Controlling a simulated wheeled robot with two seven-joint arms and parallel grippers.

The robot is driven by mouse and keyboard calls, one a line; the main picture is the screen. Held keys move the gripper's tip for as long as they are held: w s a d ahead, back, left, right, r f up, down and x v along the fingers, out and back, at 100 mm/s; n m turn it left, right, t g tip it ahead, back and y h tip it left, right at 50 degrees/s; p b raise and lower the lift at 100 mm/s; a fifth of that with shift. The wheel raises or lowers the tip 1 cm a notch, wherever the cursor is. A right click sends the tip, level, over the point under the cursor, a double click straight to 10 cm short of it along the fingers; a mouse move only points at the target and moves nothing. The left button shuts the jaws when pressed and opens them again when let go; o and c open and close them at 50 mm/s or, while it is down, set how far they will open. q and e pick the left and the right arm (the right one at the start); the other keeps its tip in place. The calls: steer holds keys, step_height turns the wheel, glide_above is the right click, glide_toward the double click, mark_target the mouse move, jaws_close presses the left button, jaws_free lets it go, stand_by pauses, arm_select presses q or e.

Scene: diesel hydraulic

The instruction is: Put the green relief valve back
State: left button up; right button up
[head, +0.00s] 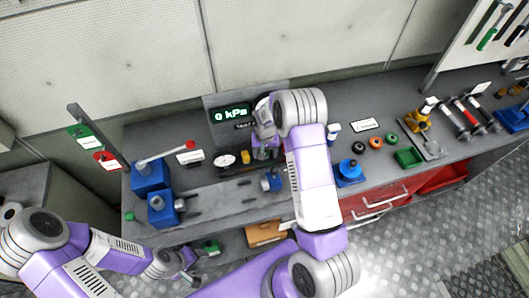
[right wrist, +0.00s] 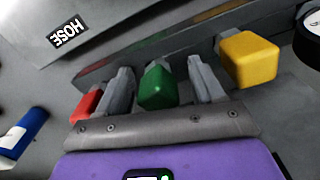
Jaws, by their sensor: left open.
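The green relief valve (right wrist: 158,86) stands upright between a red block (right wrist: 86,104) and a yellow block (right wrist: 248,60) in the right wrist view. My right gripper (right wrist: 160,84) has one finger on each side of it, with narrow gaps showing, so it looks open around the valve. In the head view my right gripper (head: 264,143) is over the bench at the gauge panel, and my arm hides the valve there. My left gripper (head: 182,262) is open and low at the bench's front, beside a green item (head: 208,247) on the lower shelf.
A display reading 0 kPa (head: 232,114) stands behind. A gauge (head: 226,161) and blue pump blocks (head: 152,176) with a red-tipped lever are to the left. A HOSE label (right wrist: 68,33) is near the valve row.

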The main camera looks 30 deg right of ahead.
steer(key=shift+s+d+f, duration=0.15)
steer(key=shift+s+d, duration=0.05)
stand_by(0.3)
steer(key=shift+w+r+p, duration=0.1)
steer(key=shift+r+p, duration=0.45)
steer(key=shift+p, duration=0.1)
step_height(320, 180, up, 12)
steer(key=shift+r+b, duration=0.15)
steer(key=shift+b, duration=0.2)
